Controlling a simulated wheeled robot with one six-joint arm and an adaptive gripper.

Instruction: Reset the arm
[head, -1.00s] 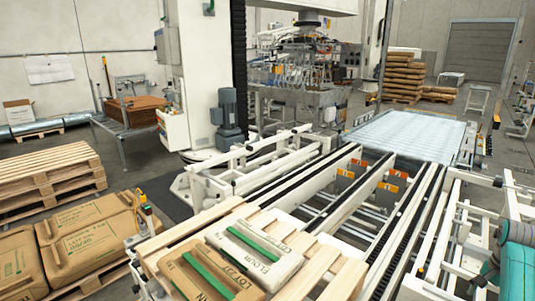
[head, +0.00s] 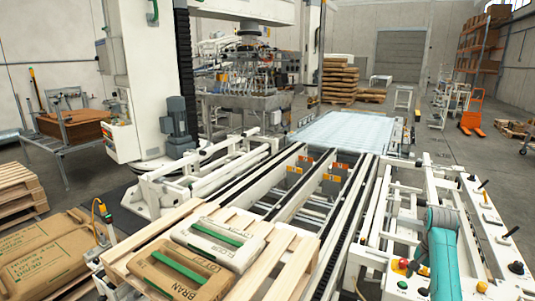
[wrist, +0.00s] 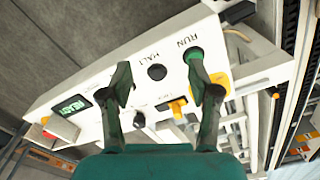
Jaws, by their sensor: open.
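My gripper (wrist: 164,88) shows in the wrist view with its two dark fingers spread apart and nothing between them. Behind the fingers is a white control panel (wrist: 95,88). It carries a lit READY display (wrist: 72,105), a dark HALT button (wrist: 157,72) and a green RUN button (wrist: 193,55). The right finger overlaps the area just below the RUN button; I cannot tell whether it touches. In the head view my teal arm is at the lower right, and its gripper end is not clear there.
A pallet (head: 285,262) with a flour sack (head: 218,243) and a bran sack (head: 172,272) stands at front centre. Conveyor rails (head: 285,185) run back to a pale slatted platform (head: 345,130). A brown sack stack (head: 45,258) is at left.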

